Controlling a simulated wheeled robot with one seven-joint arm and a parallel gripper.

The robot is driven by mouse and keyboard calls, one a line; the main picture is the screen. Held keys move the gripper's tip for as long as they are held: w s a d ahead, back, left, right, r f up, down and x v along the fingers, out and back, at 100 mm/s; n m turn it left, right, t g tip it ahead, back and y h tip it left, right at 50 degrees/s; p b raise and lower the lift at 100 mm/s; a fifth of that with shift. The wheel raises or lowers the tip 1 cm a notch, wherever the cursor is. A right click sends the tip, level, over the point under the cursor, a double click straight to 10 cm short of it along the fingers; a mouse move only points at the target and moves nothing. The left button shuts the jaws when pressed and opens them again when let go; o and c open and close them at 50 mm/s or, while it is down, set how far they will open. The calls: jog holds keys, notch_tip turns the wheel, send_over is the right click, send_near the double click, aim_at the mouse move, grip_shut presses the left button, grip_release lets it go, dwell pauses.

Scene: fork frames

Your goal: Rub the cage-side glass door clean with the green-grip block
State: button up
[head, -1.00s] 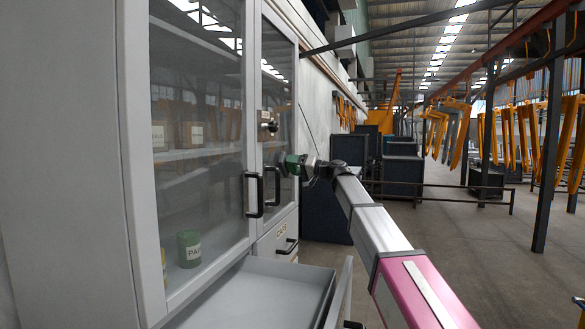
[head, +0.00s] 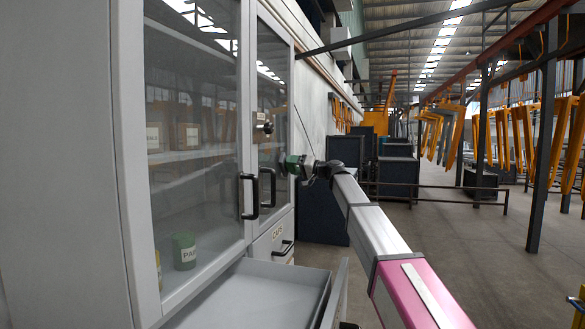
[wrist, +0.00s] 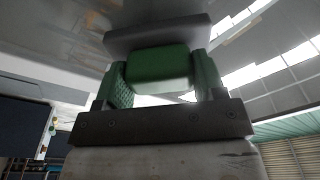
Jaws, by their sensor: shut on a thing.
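My gripper (head: 305,166) is shut on the green-grip block (wrist: 158,70). In the wrist view its two green fingers clasp the block's green grip, and a flat grey pad sits beyond it, facing a glossy reflecting surface. In the head view the block (head: 292,164) is at the right-hand glass door (head: 272,105) of the grey cabinet, near that door's right edge. Whether the pad touches the glass I cannot tell. The left glass door (head: 195,100) is shut too, with its black handle by the middle.
An open grey drawer (head: 255,290) juts out below the doors. A labelled green tin (head: 185,250) and boxes stand behind the left glass. Dark crates (head: 398,168) and a low rail are beyond, to the right. Open floor (head: 460,250) lies right of my arm.

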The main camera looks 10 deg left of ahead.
jog(key=shift+w+d, duration=0.1)
jog(key=shift+w, duration=1)
jog(key=shift+s+a, duration=0.2)
jog(key=shift+s, duration=3.65)
jog(key=shift+s+a, duration=0.15)
jog(key=shift+s, duration=0.8)
jog(key=shift+s+a, duration=0.15)
jog(key=shift+s, duration=0.75)
jog(key=shift+d, duration=0.1)
jog(key=shift+s+d, duration=0.15)
jog(key=shift+d, duration=1.3)
jog(key=shift+s+d, duration=0.1)
jog(key=shift+d, duration=1.35)
